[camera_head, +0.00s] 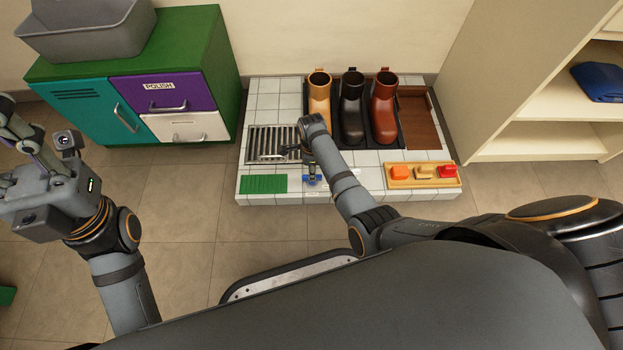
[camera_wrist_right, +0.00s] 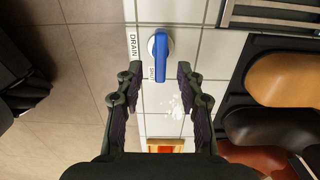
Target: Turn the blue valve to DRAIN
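The blue valve (camera_head: 312,178) sits at the front edge of the white tiled platform. In the right wrist view the valve's blue handle (camera_wrist_right: 161,60) points down the picture, beside a label SHUT (camera_wrist_right: 151,73); a label DRAIN (camera_wrist_right: 132,46) stands further left. My right gripper (camera_wrist_right: 159,72) is open, its fingers on either side of the handle with a gap on both sides. In the head view my right gripper (camera_head: 300,153) is over the platform, partly hidden by its own wrist. My left gripper (camera_head: 12,140) is at the far left, away from the platform, its fingers apart and empty.
A metal grate (camera_head: 268,143) and a green pad (camera_head: 264,184) lie left of the valve. Several boots (camera_head: 352,108) stand behind. A wooden tray (camera_head: 398,184) with coloured blocks lies to the right. A cabinet (camera_head: 215,75) and a shelf unit (camera_head: 500,90) flank the platform.

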